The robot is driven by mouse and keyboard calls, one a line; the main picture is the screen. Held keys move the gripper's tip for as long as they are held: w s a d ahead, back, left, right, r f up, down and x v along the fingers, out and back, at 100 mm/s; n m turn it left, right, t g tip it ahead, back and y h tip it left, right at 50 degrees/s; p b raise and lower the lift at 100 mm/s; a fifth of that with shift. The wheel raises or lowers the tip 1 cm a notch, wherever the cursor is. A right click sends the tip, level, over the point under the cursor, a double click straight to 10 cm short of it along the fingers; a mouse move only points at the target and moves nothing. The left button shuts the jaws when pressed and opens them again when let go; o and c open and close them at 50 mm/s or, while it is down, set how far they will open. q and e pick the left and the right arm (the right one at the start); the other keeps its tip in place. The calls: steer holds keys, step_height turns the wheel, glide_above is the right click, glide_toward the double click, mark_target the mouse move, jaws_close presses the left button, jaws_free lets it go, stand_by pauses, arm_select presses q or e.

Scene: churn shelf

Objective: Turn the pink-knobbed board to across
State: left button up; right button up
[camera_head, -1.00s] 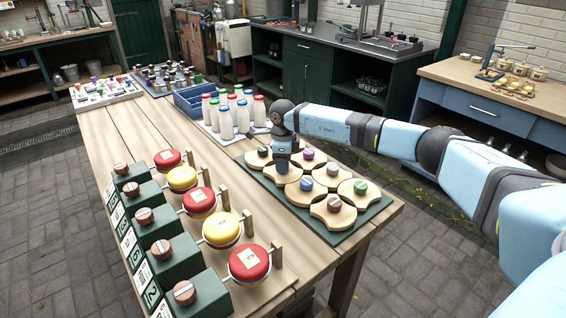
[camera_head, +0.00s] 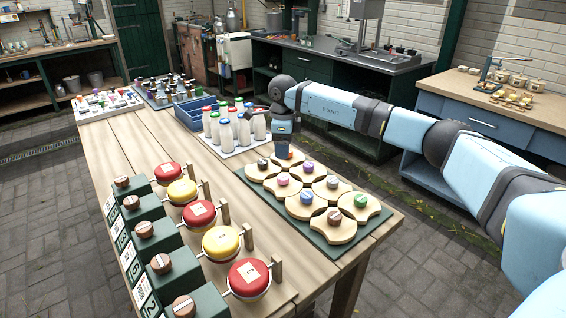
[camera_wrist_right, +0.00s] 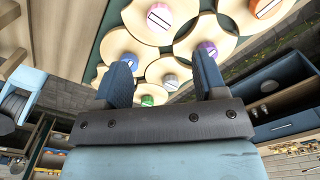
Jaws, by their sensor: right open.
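The pink-knobbed board (camera_head: 282,179) lies on the green base among similar pale wooden boards, in the column on the left. In the right wrist view the pink knob (camera_wrist_right: 158,17) has a pale stripe and sits at the top. My right gripper (camera_head: 283,155) is above the boards' far end, apart from the pink knob, and partly covers the orange-knobbed board. In the right wrist view its two blue fingers (camera_wrist_right: 160,80) stand apart with nothing held between them. My left gripper is not in view.
Neighbouring boards have purple (camera_head: 307,167), blue (camera_head: 306,197) and green (camera_head: 360,201) knobs. Milk bottles (camera_head: 226,131) stand just beyond the boards. Red and yellow round pieces (camera_head: 202,213) stand on the left. Bare wood (camera_head: 240,195) lies between.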

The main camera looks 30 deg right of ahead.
steer(key=shift+r, duration=1.75)
